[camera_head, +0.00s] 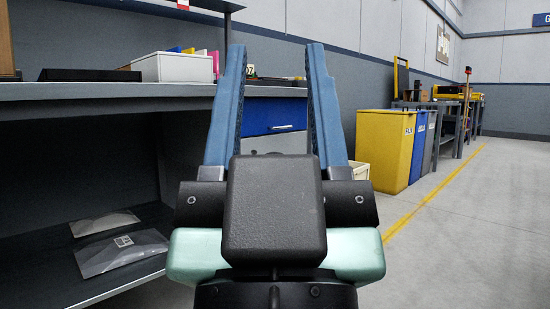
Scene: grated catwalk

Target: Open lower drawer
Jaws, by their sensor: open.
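My gripper (277,100) is in the middle of the head view. Its two blue fingers stand apart and are empty. Beyond the fingers, under the workbench top, is a drawer unit. Its blue upper drawer (274,117) looks shut and has a small light handle at its right. Below it a grey lower drawer front (280,143) shows between my fingers. My gripper's body hides the rest of it, and I cannot see its handle. I cannot tell how far the fingertips are from the drawers.
The grey workbench (90,92) runs along the left, with a white box (173,67) on top. Its low shelf holds clear bags (122,251). A yellow bin (384,150) and a blue bin (418,146) stand at right. Open floor lies at the right.

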